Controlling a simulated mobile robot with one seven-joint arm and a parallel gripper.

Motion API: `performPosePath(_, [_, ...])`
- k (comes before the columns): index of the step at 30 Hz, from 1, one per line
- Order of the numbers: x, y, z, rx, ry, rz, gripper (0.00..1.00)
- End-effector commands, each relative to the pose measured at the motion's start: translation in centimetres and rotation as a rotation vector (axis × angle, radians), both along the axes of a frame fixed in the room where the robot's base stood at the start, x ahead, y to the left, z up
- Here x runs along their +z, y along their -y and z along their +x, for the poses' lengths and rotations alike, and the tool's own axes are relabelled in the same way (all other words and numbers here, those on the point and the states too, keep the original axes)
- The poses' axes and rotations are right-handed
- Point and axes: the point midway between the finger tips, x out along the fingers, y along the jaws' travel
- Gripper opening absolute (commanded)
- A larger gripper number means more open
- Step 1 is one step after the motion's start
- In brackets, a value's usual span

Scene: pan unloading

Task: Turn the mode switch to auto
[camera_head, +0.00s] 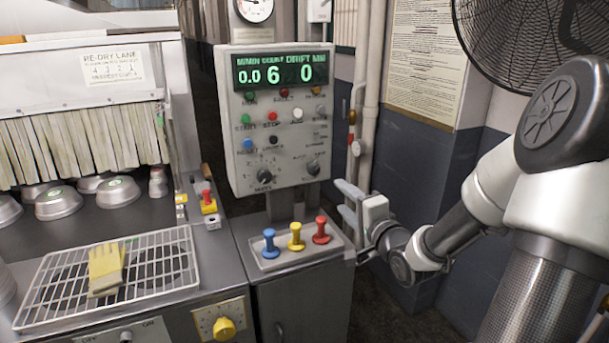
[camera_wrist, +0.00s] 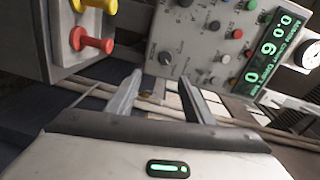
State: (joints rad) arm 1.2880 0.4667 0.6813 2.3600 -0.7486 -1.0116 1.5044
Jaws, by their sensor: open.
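The control panel (camera_head: 236,160) is a grey box with a green-lit display, several buttons and two dark knobs low on its face. The left knob, over a label that seems to read MODE, is the mode switch (camera_head: 266,176); its position marks are too small to read. The other knob (camera_head: 312,168) sits to its right. My gripper (camera_head: 345,203) is open and empty, right of and below the panel, apart from the switch. In the wrist view the open fingers (camera_wrist: 160,80) point toward the panel (camera_wrist: 190,40), which appears turned sideways; one dark knob (camera_wrist: 165,58) shows beyond the fingertips.
Blue (camera_head: 269,243), yellow (camera_head: 296,236) and red (camera_head: 321,230) pegs stand on a ledge below the panel, left of my gripper. A pipe (camera_head: 369,80) runs behind. A fan (camera_head: 540,40) is upper right. A rack with a glove (camera_head: 105,268) lies left.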

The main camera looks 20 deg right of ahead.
Motion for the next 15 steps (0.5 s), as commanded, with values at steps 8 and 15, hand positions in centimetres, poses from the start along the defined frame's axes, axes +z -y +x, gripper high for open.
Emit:
performPosePath(8, [0.2, -0.1, -0.6, 0.023, 0.068, 0.125, 0.47])
performPosePath(15, [0.1, -0.3, 3.9, 0.024, 0.068, 0.123, 0.47])
